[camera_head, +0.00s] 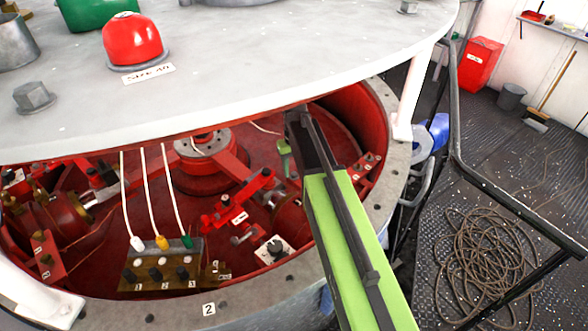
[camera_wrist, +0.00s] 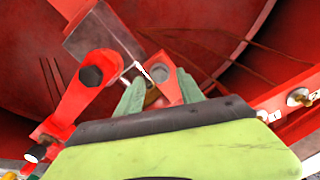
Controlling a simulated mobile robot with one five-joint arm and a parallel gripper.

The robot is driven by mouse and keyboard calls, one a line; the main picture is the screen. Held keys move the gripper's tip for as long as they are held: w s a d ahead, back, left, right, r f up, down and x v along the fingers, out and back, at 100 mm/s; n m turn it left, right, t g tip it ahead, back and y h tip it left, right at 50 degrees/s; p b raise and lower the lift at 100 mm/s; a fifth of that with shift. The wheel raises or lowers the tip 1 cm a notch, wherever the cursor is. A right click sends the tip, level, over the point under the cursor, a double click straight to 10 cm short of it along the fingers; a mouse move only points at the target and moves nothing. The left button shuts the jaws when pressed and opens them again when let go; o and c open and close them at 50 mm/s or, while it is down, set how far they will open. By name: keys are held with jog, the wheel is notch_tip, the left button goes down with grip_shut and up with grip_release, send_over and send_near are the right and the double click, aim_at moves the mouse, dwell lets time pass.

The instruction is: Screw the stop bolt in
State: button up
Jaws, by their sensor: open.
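My gripper (camera_wrist: 160,92) shows in the wrist view as two green fingers spread apart, with a gap between the tips. A red lug (camera_wrist: 170,72) with a round grey face lies just beyond the gap, and a small brownish piece shows low between the fingers. I cannot tell whether the fingers touch either. A dark bolt head (camera_wrist: 91,76) sits in a red arm left of the fingers. I cannot tell which part is the stop bolt. In the head view my gripper (camera_head: 285,158) is inside the red drum, partly hidden by my arm.
A grey round lid (camera_head: 230,65) overhangs the drum. A white post (camera_head: 413,95) stands at the right. A terminal block (camera_head: 160,268) with several cables sits at the front left, near a white-plated knob (camera_head: 275,248). Coiled rope (camera_head: 480,260) lies on the deck.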

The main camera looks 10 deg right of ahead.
aim_at(295, 174)
notch_tip(295, 174, up, 17)
jog(key=p, duration=1.6)
